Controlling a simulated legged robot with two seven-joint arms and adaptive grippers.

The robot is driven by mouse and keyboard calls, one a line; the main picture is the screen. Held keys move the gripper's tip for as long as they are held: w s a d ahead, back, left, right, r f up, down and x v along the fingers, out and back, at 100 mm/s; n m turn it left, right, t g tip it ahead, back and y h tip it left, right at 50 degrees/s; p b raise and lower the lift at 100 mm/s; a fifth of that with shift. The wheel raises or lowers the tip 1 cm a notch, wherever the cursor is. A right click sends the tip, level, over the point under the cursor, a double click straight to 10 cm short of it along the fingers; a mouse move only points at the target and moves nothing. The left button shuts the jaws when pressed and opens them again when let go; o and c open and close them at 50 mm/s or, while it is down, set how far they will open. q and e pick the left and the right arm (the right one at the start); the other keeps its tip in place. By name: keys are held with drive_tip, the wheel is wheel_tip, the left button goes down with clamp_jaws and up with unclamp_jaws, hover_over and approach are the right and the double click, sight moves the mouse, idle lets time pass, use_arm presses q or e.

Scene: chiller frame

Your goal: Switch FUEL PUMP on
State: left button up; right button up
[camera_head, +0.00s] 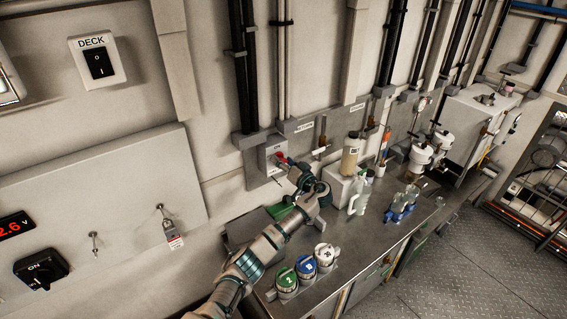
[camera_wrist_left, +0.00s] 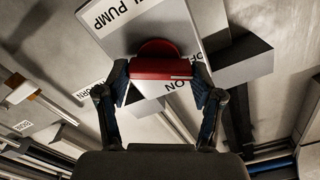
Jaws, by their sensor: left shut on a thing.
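The fuel pump switch is a pale box (camera_head: 268,152) on the wall, with a red handle (camera_head: 281,158). In the left wrist view the red handle (camera_wrist_left: 160,68) stands out from a pale plate (camera_wrist_left: 150,25), where part of the word PUMP shows. My left gripper (camera_head: 289,165) reaches the box from the lower right. Its fingers are on both sides of the handle in the left wrist view (camera_wrist_left: 160,82), shut on it. My right gripper is out of sight.
Below the switch is a metal counter (camera_head: 345,235) with lidded cans (camera_head: 305,267), a jug (camera_head: 360,196) and blue-based bottles (camera_head: 400,208). Pipes (camera_head: 283,60) run up the wall above. A DECK switch (camera_head: 98,62) is at upper left. The floor (camera_head: 480,270) at right is clear.

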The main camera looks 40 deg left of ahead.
use_arm(q)
drive_tip(key=m, duration=0.3)
drive_tip(key=shift+w+r+p, duration=0.1)
drive_tip(key=shift+r+p, duration=0.1)
drive_tip(key=shift+p, duration=0.1)
drive_tip(key=m+p, duration=0.1)
drive_tip(key=m, duration=0.1)
drive_tip(key=shift+m, duration=0.4)
drive_tip(key=m+p, duration=0.1)
drive_tip(key=m, duration=0.2)
drive_tip(key=m+p, duration=0.2)
drive_tip(key=m, duration=0.1)
drive_tip(key=shift+w+f, duration=0.15)
drive_tip(key=o, duration=1.1)
drive_tip(key=shift+f, duration=0.1)
drive_tip(key=shift+o, duration=0.2)
drive_tip(key=shift+w+a+f, duration=0.1)
drive_tip(key=shift+w+f, duration=0.05)
